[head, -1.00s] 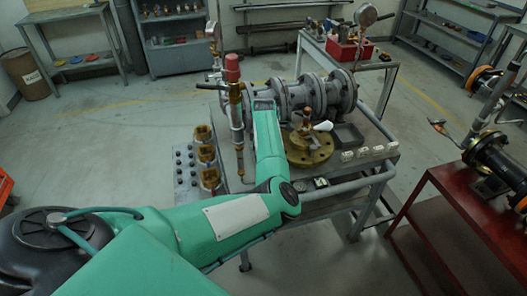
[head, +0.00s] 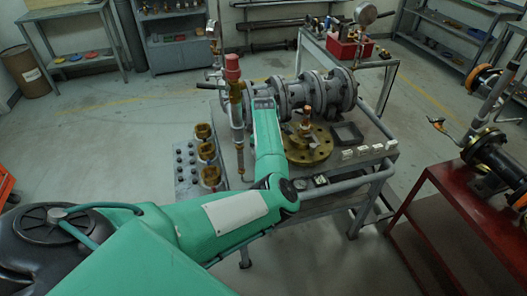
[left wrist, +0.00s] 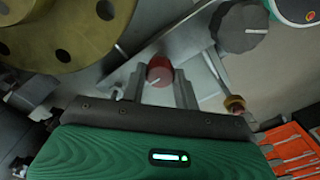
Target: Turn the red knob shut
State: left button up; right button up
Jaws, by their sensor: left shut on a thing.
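The red knob (left wrist: 159,71), round with a pale pointer line, shows in the left wrist view. My left gripper (left wrist: 158,87) has its two fingers on either side of the knob and is shut on it. The knob's lower side is partly hidden by the gripper. In the head view, my left arm reaches over the bench and hides the gripper and this knob. My right gripper shows in neither view.
The bench (head: 345,178) carries grey flanged pipework (head: 320,92), a brass flange (head: 308,146) and a red-capped brass valve (head: 233,68). In the left wrist view, a dark grey knob (left wrist: 240,25) is near the red knob. A red table (head: 455,205) stands at right.

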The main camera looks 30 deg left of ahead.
pick_arm(q)
jog(key=o, duration=1)
jog(key=shift+c, duration=0.2)
notch_tip(320, 180, up, 14)
jog(key=b, duration=0.3)
jog(key=shift+f, duration=0.1)
